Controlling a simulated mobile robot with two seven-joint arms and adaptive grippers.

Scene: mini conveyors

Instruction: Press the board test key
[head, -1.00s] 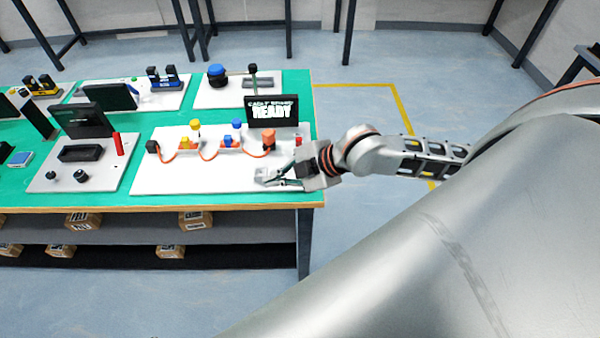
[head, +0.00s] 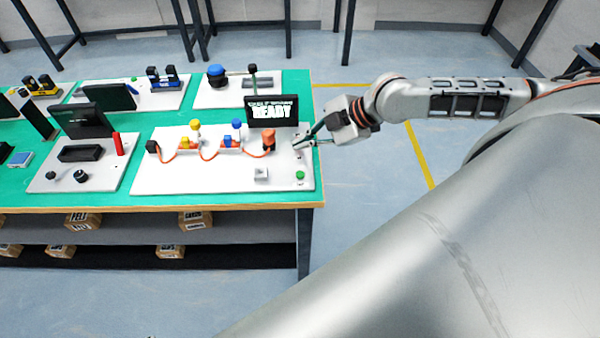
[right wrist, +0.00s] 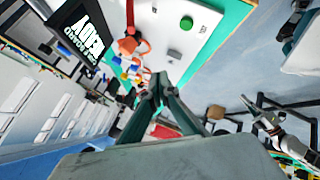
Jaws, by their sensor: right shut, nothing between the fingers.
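The white board (head: 215,181) lies on the green table top at its right end. A round green key (head: 299,175) sits near the board's front right corner, with a small label below it. It also shows in the right wrist view (right wrist: 186,22). A black screen (head: 271,111) behind the board reads READY in its large line. My right gripper (head: 297,145) is shut and empty over the board's right edge, behind the green key and apart from it. It also shows in the right wrist view (right wrist: 156,88). My left gripper is not in view.
An orange plug-like block (head: 268,138) stands just left of my right gripper, joined by orange cable to yellow and blue parts. A small pale square (head: 261,174) lies left of the key. Another board with a red cylinder (head: 118,144) is further left. Floor right of the table is clear.

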